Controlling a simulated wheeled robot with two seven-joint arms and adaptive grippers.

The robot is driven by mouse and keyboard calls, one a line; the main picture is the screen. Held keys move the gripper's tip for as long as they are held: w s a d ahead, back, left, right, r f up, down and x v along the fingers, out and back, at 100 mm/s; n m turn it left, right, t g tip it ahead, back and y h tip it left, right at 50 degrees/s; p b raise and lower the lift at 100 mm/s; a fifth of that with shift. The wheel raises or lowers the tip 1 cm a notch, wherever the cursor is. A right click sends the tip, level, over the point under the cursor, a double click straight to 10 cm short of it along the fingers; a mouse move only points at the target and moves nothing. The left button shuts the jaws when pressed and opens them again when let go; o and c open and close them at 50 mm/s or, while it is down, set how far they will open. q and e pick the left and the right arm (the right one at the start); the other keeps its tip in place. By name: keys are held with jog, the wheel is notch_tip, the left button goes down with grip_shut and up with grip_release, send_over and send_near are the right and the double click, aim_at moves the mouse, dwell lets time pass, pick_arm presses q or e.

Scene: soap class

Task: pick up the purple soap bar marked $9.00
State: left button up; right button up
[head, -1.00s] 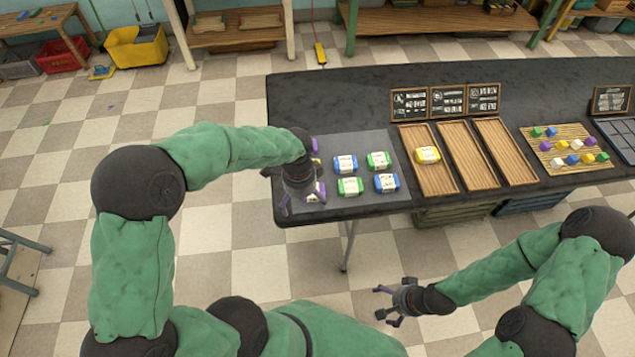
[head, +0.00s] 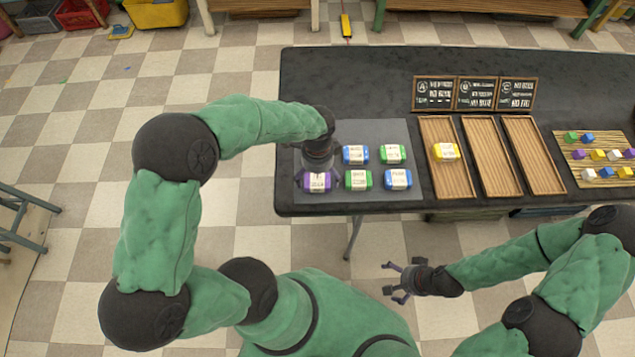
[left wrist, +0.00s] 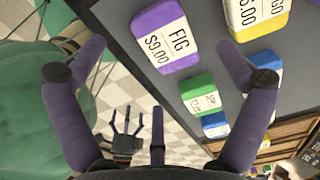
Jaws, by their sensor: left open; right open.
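The purple soap bar (head: 317,181) lies at the front left of the grey mat on the table. In the left wrist view this bar (left wrist: 165,40) shows a white label reading FIG $9.00. My left gripper (head: 318,172) is open just behind and above it in the head view, pointing down. In the wrist view its fingertips (left wrist: 160,50) are spread either side of the bar's line, and I see no contact. My right gripper (head: 393,281) is open and empty, off the table's front edge.
Green (head: 358,180) and blue (head: 398,180) bars lie right of it, with blue and green bars behind. Another bar (left wrist: 257,18) with a cut-off label sits close by in the wrist view. A tray (head: 438,185) holds a yellow bar (head: 446,152); two trays beside it are empty.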

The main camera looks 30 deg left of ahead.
aim_at(317, 184)
pick_arm(q)
notch_tip(317, 184, down, 5)
jog(key=shift+s+r+b, duration=0.1)
jog(key=shift+r+b, duration=0.05)
jog(key=shift+b, duration=0.8)
jog(key=c, duration=1.2)
